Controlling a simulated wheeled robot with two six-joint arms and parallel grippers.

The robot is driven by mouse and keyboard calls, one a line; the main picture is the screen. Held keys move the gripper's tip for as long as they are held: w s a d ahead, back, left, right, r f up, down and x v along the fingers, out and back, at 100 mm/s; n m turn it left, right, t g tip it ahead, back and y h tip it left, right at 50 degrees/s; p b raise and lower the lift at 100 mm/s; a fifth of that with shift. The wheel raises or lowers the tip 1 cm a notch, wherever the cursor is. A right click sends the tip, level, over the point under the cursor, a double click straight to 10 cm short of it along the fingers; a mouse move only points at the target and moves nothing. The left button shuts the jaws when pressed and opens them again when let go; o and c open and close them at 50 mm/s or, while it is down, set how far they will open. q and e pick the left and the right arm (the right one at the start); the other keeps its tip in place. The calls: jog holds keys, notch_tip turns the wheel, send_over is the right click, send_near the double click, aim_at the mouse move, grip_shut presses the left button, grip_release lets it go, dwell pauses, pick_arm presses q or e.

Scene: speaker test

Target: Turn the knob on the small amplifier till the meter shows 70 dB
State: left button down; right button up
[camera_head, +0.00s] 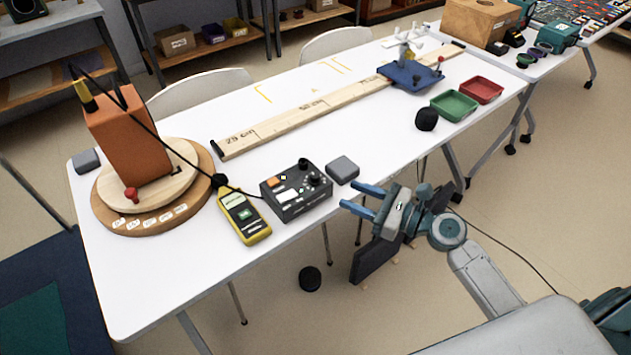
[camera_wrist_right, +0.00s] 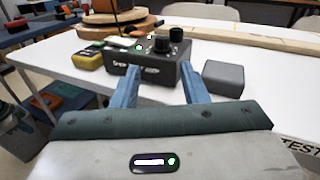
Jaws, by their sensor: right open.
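The small amplifier (camera_head: 305,207) is a dark grey box near the table's front edge. It has black knobs on top, one nearer (camera_head: 315,180) and one farther back (camera_head: 303,163). The knobs also show in the right wrist view (camera_wrist_right: 161,45). The yellow sound meter (camera_head: 259,232) lies left of the amplifier; its green screen is too small to read. My right gripper (camera_head: 355,198) is open and empty, with blue fingers, right of the amplifier and apart from it. In the right wrist view the amplifier's front (camera_wrist_right: 150,75) shows beyond the fingertips (camera_wrist_right: 160,66). My left gripper is out of view.
A grey block (camera_head: 343,169) sits right of the amplifier. An orange speaker (camera_head: 128,138) stands on a round wooden turntable (camera_head: 110,215) at left, with a cable running to the amplifier area. A long wooden rule (camera_head: 290,118) lies behind. The table between rule and amplifier is mostly clear.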

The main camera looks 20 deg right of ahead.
aim_at(319, 177)
pick_arm(q)
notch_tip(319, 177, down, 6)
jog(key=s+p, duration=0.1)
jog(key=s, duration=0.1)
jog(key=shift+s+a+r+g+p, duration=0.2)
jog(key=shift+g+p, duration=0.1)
jog(key=shift+p, duration=0.1)
pick_arm(e)
jog(key=shift+m, duration=0.4)
jog(key=x, duration=0.7)
jog(key=r+x, duration=0.1)
jog(key=x, duration=0.3)
jog(key=shift+d, duration=0.1)
jog(key=c, duration=0.9)
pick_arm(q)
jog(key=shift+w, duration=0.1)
pick_arm(e)
grip_shut()
